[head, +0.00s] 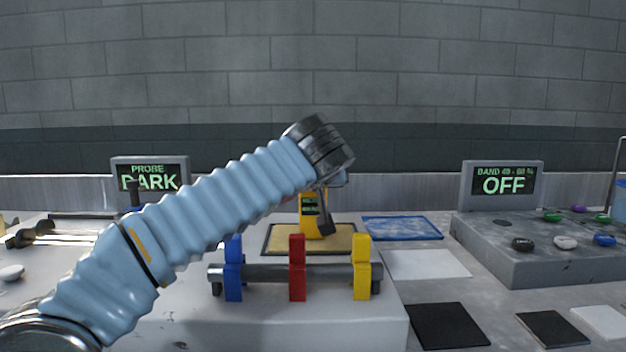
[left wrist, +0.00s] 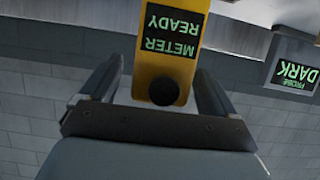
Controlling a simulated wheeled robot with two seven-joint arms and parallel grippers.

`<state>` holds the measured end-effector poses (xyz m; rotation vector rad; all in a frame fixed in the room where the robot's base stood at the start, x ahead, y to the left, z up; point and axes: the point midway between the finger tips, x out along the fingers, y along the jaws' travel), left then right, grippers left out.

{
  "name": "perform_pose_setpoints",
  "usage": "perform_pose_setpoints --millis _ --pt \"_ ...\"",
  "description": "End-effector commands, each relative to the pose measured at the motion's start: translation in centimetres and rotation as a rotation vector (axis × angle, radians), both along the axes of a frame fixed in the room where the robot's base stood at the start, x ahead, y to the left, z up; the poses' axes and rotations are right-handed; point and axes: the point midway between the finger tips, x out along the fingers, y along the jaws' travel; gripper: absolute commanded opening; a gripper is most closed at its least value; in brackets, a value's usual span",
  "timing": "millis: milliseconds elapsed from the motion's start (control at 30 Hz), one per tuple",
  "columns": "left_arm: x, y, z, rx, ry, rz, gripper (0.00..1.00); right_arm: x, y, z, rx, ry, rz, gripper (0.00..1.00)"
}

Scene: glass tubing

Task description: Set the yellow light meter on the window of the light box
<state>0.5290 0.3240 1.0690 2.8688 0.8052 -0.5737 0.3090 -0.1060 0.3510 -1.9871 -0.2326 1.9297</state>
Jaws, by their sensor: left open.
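The yellow light meter (head: 307,226) stands upright on a tan pad with a dark rim (head: 268,241), behind the coloured posts. My left gripper (head: 322,208) is at the meter, partly hidden by my own wrist. In the left wrist view the meter (left wrist: 166,68), reading METER READY, appears upside down between the two open fingers of my left gripper (left wrist: 162,82), with a gap visible on each side. The grey box (head: 535,244) at right, with a display reading OFF, may be the light box; I cannot clearly tell its window. My right gripper is not in view.
Blue, red and yellow posts (head: 297,284) hold a dark rod on a white block in front of the meter. A PROBE DARK display (head: 150,172) stands at left. A blue sheet (head: 401,228), a white sheet (head: 428,264) and black squares lie right of the meter.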

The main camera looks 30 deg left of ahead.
Motion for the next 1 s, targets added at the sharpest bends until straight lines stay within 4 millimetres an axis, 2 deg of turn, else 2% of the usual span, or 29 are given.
perform_pose_setpoints --millis 167,500,700,1000 --pt "-0.8 -0.5 0.4 0.0 -0.002 -0.002 0.89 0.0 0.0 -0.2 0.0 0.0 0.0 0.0" --pt "-6.9 -4.3 3.4 0.0 -0.003 -0.004 0.89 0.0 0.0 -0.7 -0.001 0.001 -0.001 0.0" --pt "-9.8 -6.0 4.9 0.0 -0.002 -0.002 0.89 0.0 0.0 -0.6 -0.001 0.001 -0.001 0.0" --pt "-10.9 -6.7 5.3 0.0 0.0 0.0 0.89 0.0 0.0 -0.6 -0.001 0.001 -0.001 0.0"
